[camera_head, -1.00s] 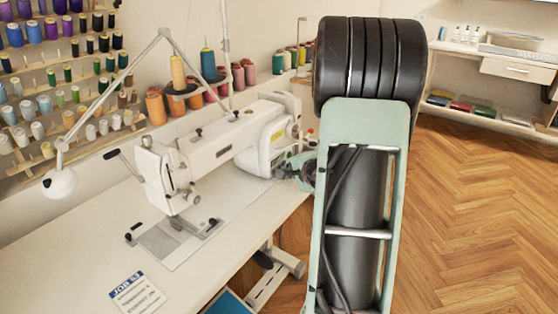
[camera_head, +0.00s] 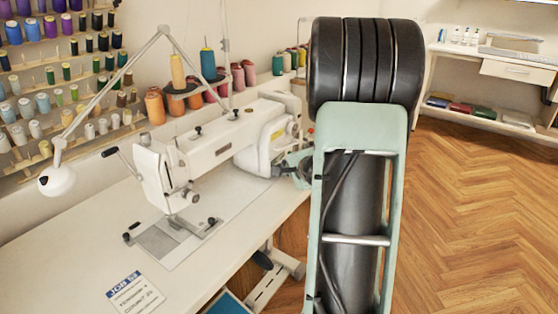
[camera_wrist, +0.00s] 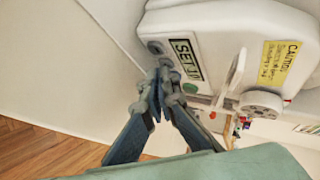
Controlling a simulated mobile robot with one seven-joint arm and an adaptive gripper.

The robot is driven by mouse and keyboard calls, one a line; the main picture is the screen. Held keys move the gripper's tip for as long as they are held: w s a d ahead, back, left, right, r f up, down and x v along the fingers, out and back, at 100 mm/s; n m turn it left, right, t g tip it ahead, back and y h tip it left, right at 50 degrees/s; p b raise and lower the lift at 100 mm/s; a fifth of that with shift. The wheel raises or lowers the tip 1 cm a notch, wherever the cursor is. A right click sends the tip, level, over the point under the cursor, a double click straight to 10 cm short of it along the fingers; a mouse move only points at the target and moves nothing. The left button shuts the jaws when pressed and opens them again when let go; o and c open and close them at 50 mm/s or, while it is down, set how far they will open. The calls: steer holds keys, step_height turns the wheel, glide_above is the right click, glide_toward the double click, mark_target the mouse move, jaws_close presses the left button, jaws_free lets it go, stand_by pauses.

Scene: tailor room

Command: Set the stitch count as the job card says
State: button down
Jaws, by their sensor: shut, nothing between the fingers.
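The white sewing machine (camera_head: 215,140) stands on the table in the head view. In the wrist view, the end of its housing (camera_wrist: 225,35) carries a small display (camera_wrist: 187,60) that seems to read "SET 1" with a further character I cannot make out. Round buttons sit beside the display, one grey (camera_wrist: 155,47) and one green (camera_wrist: 190,88). My gripper (camera_wrist: 165,72) is shut and empty, its fingertips close by the display and buttons; I cannot tell if they touch. The job card (camera_head: 136,294) lies on the table at front left, headed "JOB", its lines too small to read surely.
A yellow caution label (camera_wrist: 278,63) and a white handwheel (camera_wrist: 262,104) are on the machine's end. A lamp (camera_head: 57,180) hangs at left. Thread cones (camera_head: 155,106) stand behind the machine. My arm hides part of the floor; wooden floor (camera_head: 480,210) is open at right.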

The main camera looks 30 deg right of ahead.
stand_by(0.4)
steer(key=shift+s+d+b, duration=0.2)
steer(key=shift+s+b, duration=0.25)
steer(key=shift+s, duration=0.05)
steer(key=shift+s+d+b, duration=0.3)
steer(key=shift+s+d, duration=0.1)
steer(key=shift+s, duration=0.5)
steer(key=shift+s+d+b, duration=0.3)
steer(key=shift+s+d, duration=0.05)
steer(key=shift+s, duration=0.6)
steer(key=shift+s+d+b, duration=0.3)
steer(key=shift+s+d, duration=0.1)
steer(key=shift+s, duration=0.5)
